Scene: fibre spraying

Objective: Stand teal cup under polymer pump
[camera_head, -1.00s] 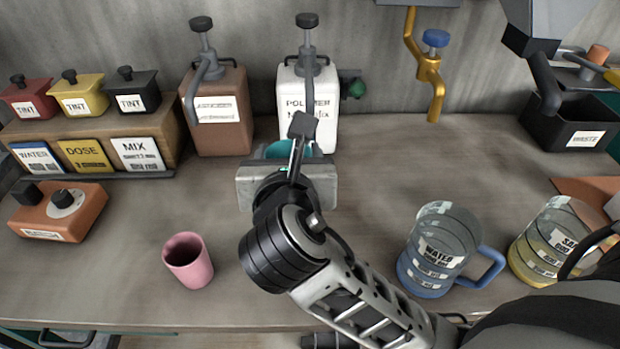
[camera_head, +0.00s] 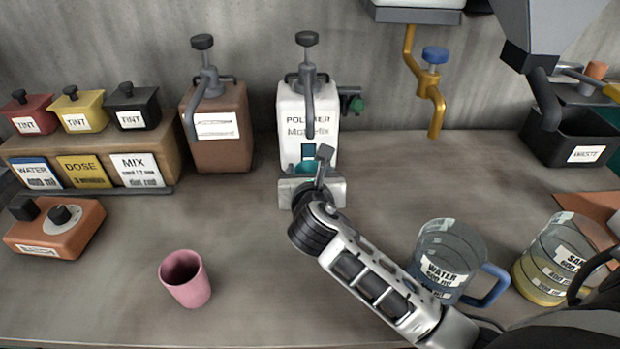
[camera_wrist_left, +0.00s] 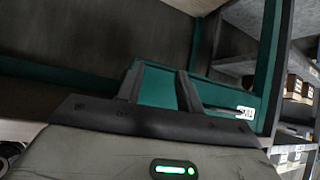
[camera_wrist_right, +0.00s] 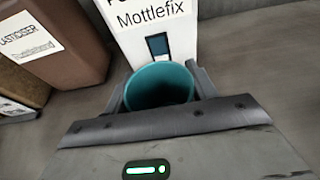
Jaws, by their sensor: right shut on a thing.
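The teal cup (camera_wrist_right: 162,84) is between the fingers of my right gripper (camera_wrist_right: 160,92), which is shut on it. In the head view a little of the cup's teal side (camera_head: 306,168) shows behind my right gripper (camera_head: 310,176), right in front of the white polymer pump (camera_head: 292,118). The right wrist view looks into the cup's open mouth, with the pump's white body (camera_wrist_right: 150,45) just beyond it. The cup's base is hidden, so I cannot tell whether it touches the table. My left gripper (camera_wrist_left: 158,90) is open and empty, away from the table.
A brown plasticiser pump (camera_head: 216,150) stands left of the polymer pump. A pink cup (camera_head: 186,280) stands at the front. A water jug (camera_head: 448,258) and a sand jug (camera_head: 545,265) are at the right, near my right arm. A waste bin (camera_head: 570,150) is at the back right.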

